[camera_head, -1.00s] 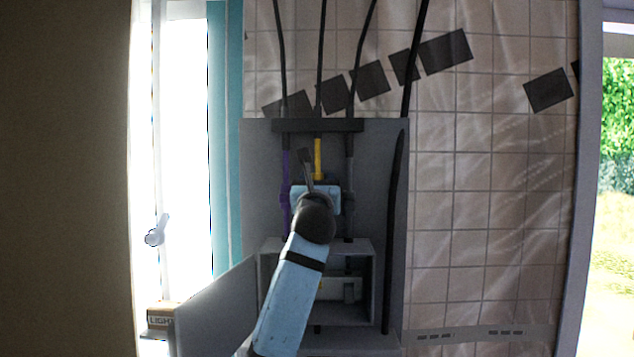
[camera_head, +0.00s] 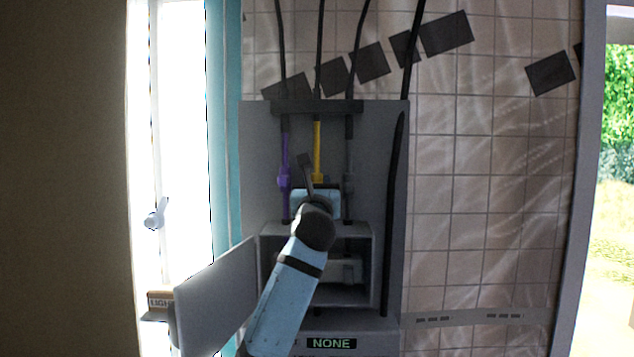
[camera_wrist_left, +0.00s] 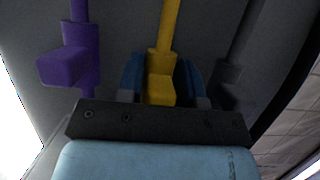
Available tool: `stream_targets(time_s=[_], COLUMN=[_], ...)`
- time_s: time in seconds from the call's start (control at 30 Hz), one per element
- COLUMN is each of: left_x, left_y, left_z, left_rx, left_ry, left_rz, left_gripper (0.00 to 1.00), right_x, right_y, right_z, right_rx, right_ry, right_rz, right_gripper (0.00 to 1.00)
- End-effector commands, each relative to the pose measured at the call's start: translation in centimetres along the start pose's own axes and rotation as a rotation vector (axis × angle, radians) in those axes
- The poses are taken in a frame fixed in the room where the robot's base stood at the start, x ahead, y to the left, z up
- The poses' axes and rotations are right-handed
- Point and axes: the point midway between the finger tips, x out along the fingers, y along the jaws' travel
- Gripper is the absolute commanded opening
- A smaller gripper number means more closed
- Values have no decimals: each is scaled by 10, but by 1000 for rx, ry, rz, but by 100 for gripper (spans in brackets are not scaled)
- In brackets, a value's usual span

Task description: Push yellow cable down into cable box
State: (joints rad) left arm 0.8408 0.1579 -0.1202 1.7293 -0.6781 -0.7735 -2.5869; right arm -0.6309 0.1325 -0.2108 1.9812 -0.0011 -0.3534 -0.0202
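The yellow cable (camera_head: 317,150) hangs from the black bar at the top of the grey cable box (camera_head: 388,260). In the left wrist view, its thicker yellow lower part (camera_wrist_left: 161,85) sits between the two blue fingers. My left gripper (camera_wrist_left: 161,80) looks shut on that part, with a finger against each side. In the head view my left gripper (camera_head: 316,185) is in front of the cable, and my wrist hides the cable's lower end and part of the box opening. My right gripper is not in view.
A purple cable (camera_head: 284,175) stands close to the left and a grey cable (camera_head: 348,165) close to the right. The open box door (camera_head: 215,300) sticks out at lower left. A display (camera_head: 331,343) below the box reads NONE.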

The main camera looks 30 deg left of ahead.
Motion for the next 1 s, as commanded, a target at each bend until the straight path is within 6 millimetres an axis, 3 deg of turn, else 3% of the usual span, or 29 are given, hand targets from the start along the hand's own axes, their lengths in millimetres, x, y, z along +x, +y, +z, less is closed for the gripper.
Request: stream_targets(time_s=[0.33, 0.47, 1.0], left_x=[-1, -11, -121], left_y=[0, 0, 0], left_z=[-2, -2, -4], left_rx=[1, 1, 1], left_ry=[1, -1, 0], left_rz=[-1, 0, -2], left_gripper=[49, 49, 49], right_x=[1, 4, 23], right_y=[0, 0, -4], right_z=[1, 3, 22], right_rx=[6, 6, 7], right_ry=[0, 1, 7], right_rz=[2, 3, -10], right_gripper=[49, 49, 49])
